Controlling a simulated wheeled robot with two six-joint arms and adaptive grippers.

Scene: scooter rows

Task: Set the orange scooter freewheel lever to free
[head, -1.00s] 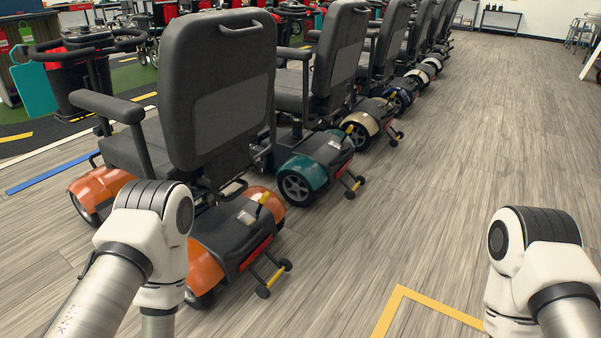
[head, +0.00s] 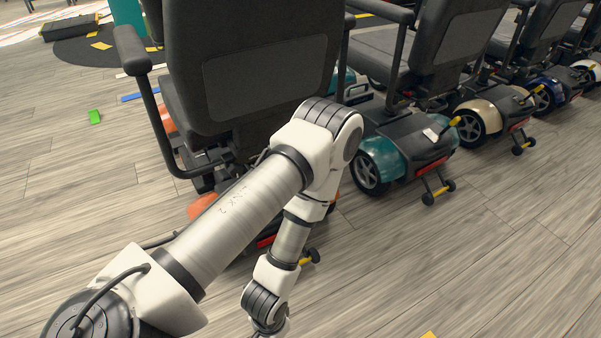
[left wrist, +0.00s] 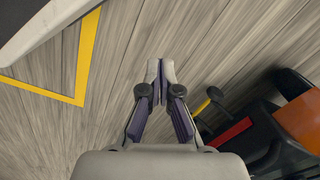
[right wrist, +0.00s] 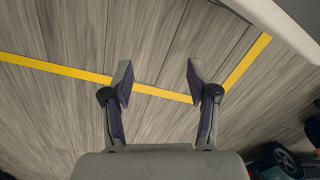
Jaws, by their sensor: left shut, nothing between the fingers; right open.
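The orange scooter (head: 203,204) stands at the centre left in the head view, with its black seat back (head: 255,75) towards me. My left arm crosses in front of its rear, and its freewheel lever is hidden there. In the left wrist view, part of its orange rear fender (left wrist: 300,121) and its yellow anti-tip bar (left wrist: 201,107) show at the right. My left gripper (left wrist: 160,66) is shut and empty above the floor, left of the scooter's rear and apart from it.
The teal scooter (head: 405,150) stands close on the right, with a cream-fendered one (head: 495,112) and others beyond. A yellow floor line (right wrist: 60,69) runs under my right gripper. Open wood floor lies at the left and the lower right.

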